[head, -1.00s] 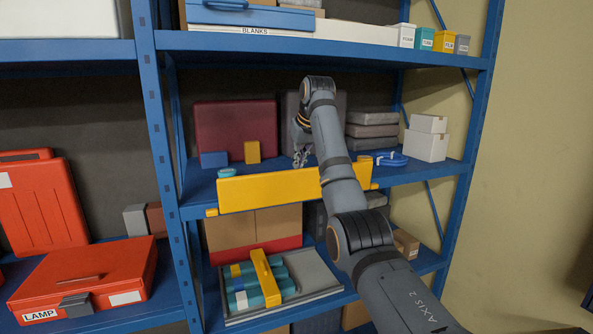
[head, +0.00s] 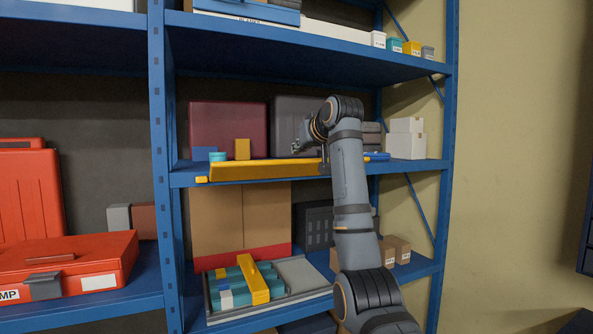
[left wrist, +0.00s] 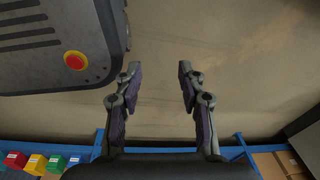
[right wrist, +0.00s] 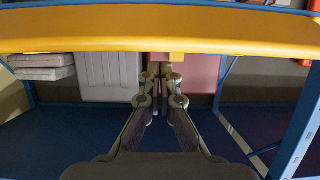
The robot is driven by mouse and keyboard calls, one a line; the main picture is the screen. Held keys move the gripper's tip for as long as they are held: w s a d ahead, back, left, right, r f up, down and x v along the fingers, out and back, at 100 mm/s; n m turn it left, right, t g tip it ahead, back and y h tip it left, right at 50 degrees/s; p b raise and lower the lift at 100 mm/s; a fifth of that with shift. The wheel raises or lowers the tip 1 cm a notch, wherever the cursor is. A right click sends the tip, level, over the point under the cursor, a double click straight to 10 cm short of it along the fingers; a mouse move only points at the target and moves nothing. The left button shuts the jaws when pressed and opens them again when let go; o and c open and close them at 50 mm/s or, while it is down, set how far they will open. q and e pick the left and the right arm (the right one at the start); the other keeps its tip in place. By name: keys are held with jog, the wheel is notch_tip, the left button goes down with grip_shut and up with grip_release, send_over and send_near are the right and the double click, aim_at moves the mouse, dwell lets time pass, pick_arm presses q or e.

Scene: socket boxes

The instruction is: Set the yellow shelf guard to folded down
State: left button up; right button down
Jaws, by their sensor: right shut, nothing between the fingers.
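The yellow shelf guard (head: 265,171) runs along the front of the middle shelf in the head view. My right gripper (head: 304,147) is just above and behind the guard in the head view, partly hidden by my wrist. In the right wrist view its fingertips (right wrist: 160,70) are together, with nothing held; contact with the guard is unclear. My left gripper (left wrist: 158,70) is open and empty.
The middle shelf (head: 190,175) holds a maroon case (head: 228,128), a dark grey case (head: 290,125), a small yellow box (head: 242,149) and white boxes (head: 406,145). The upper shelf (head: 300,45) lies close above. A tray of teal items (head: 232,285) sits below.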

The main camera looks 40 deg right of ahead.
aim_at(297, 166)
pick_arm(q)
notch_tip(297, 166, down, 14)
jog(key=b, duration=1.2)
pick_arm(e)
jog(key=s+f+t, duration=0.1)
jog(key=f, duration=0.1)
jog(key=f+t+h, duration=0.1)
jog(key=t, duration=0.1)
jog(key=s+f+t, duration=0.1)
jog(key=f+t, duration=0.1)
jog(key=shift+s+a+f, duration=0.3)
jog(key=shift+s+f, duration=0.05)
jog(key=b, duration=0.1)
jog(key=f+t+b, duration=0.1)
jog(key=shift+s+f+t+b, duration=0.2)
jog(key=shift+t+b, duration=0.1)
pick_arm(q)
jog(key=w+r, duration=0.1)
jog(key=w, duration=0.8)
jog(key=shift+w+r+b, duration=0.2)
jog(key=shift+w+b, duration=0.05)
jog(key=shift+b, duration=0.15)
pick_arm(e)
jog(key=shift+s+a+f, duration=0.1)
jog(key=shift+f, duration=0.15)
